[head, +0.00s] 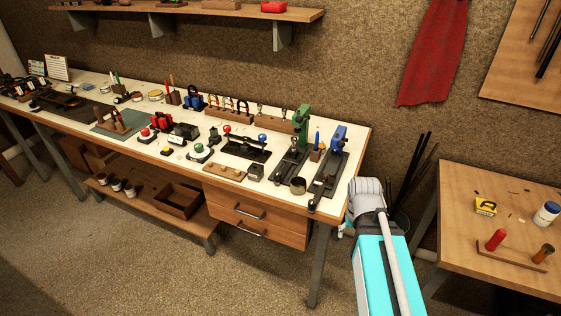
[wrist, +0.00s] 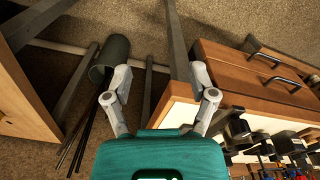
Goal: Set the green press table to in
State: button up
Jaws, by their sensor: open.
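The green press (head: 303,118) stands near the right end of the long workbench, its green column upright at the back of a dark base. Its dark table (head: 287,167) reaches toward the bench's front edge; whether it sits in or out is too small to tell. A similar blue press (head: 339,138) stands just to its right. My gripper (wrist: 162,84) is open and empty in the wrist view, its fingers spread wide over the gap beside the bench. In the head view my arm is right of the bench end, apart from both presses.
The workbench (head: 362,133) holds several tools and small fixtures left of the presses. Drawers (head: 255,216) hang below it. A bin with dark rods (wrist: 112,52) stands between the bench and a side table (head: 455,210), which carries a red-handled tool.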

notch_tip(320, 180, up, 9)
jog(key=w+p, duration=0.2)
jog(key=p, duration=0.6)
notch_tip(320, 180, up, 6)
jog(key=m+p, duration=0.6)
send_over(278, 173)
jog(key=shift+r, duration=0.1)
jog(key=shift+f+b, duration=0.2)
jog(key=shift+b, duration=0.15)
notch_tip(278, 173, down, 13)
jog(key=b, duration=1.3)
jog(key=shift+f, duration=0.2)
